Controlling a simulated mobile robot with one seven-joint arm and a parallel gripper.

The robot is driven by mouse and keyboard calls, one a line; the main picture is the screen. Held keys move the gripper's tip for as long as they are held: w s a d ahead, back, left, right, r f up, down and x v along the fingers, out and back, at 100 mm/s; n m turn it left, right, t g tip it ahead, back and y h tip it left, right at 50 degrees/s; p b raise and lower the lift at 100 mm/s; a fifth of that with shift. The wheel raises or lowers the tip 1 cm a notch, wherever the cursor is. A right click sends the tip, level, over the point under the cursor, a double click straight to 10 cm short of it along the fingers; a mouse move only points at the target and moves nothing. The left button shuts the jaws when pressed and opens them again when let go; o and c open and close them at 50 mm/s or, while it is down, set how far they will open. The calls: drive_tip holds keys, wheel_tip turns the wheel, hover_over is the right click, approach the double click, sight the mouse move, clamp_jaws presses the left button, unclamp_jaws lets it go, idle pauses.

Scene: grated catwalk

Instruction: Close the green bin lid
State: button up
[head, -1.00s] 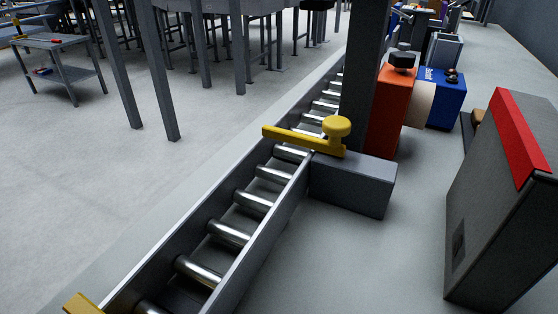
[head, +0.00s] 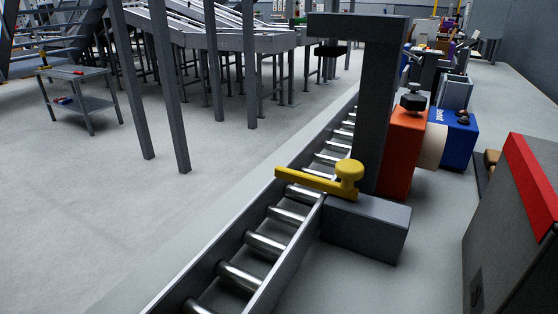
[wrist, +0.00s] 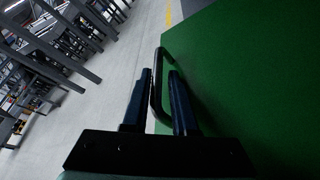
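A large flat green panel (wrist: 255,80), which looks like the green bin lid, fills the right side of the wrist view. A black looped handle (wrist: 157,88) stands at its left edge. My gripper (wrist: 161,74) is open, with one dark finger on each side of the handle's long bar as seen in this view. A gap shows between the bar and the left finger. I cannot tell how deep the bar lies between the fingers. Neither the green bin nor my gripper shows in the head view, and the lid's hinge is out of sight.
In the head view a roller conveyor (head: 265,243) runs away past a yellow knobbed lever (head: 320,183) and a grey post (head: 372,110). Orange (head: 403,150) and blue (head: 452,137) machine blocks stand behind. A dark red-topped box (head: 510,230) is at right.

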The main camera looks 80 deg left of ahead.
drive_tip(key=p+v, duration=0.2)
drive_tip(key=v, duration=1)
drive_tip(key=shift+s+d+r+p, duration=0.1)
drive_tip(key=shift+s+d+p, duration=0.1)
drive_tip(key=shift+p, duration=0.15)
